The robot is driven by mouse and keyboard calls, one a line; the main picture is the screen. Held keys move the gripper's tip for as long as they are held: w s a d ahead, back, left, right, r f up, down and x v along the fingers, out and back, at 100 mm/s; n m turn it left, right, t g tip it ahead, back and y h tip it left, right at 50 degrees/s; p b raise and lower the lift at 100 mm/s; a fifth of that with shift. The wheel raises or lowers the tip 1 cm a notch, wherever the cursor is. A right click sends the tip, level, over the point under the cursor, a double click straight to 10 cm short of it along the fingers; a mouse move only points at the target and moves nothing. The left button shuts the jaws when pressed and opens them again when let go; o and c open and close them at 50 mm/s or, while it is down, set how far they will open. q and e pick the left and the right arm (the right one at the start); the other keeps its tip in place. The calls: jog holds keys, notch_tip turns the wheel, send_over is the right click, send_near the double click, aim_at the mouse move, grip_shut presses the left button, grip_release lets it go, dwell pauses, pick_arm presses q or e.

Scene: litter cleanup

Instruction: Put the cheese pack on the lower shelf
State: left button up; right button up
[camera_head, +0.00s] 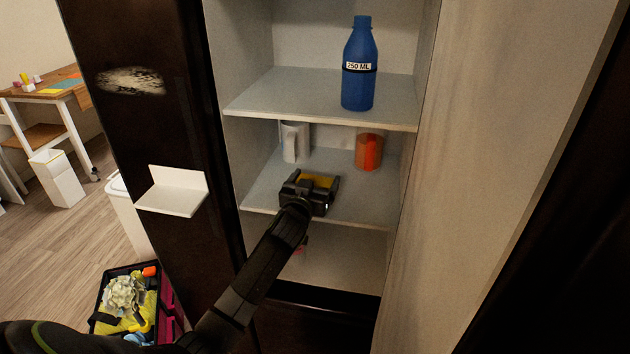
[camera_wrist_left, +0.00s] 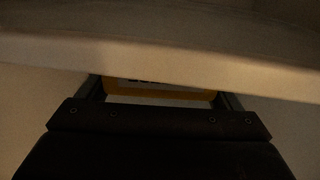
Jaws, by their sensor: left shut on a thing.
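The yellow cheese pack (camera_head: 318,179) is held in my left gripper (camera_head: 318,184), which reaches into the cupboard just above the front part of the lower shelf (camera_head: 350,206). In the left wrist view the pack (camera_wrist_left: 158,89) shows as a yellow and white strip with dark lettering between the two fingers (camera_wrist_left: 160,95). A pale shelf board (camera_wrist_left: 160,55) crosses that view and hides the pack's far part. I cannot tell whether the pack touches the shelf. My right gripper is not in view.
A blue bottle (camera_head: 359,70) stands on the upper shelf (camera_head: 300,98). A white container (camera_head: 295,143) and an orange jar (camera_head: 369,151) stand at the back of the lower shelf. A bin of litter (camera_head: 128,305) is at lower left. The lower shelf's right front is free.

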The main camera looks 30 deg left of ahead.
pick_arm(q)
jog(key=shift+f+b, duration=0.3)
jog(key=shift+f, duration=0.1)
jog(key=o, duration=0.9)
jog(key=shift+s, duration=0.2)
jog(key=shift+s+d+r+p, duration=0.1)
jog(key=shift+s+p, duration=0.4)
jog(key=shift+s, duration=0.1)
jog(key=s, duration=0.1)
jog(key=s+p, duration=0.1)
jog(key=s, duration=0.2)
jog(key=shift+s+d+p, duration=0.1)
jog(key=shift+d+p, duration=0.2)
jog(key=shift+p, duration=0.05)
jog(key=shift+s+d+p, duration=0.2)
jog(key=shift+s+p, duration=0.2)
jog(key=shift+s, duration=0.95)
jog(key=shift+s+d+p, duration=0.2)
jog(key=shift+s+p, duration=0.2)
jog(key=shift+s, duration=0.95)
jog(key=shift+s+d+p, duration=0.2)
jog(key=shift+s+p, duration=0.2)
jog(key=shift+s, duration=0.95)
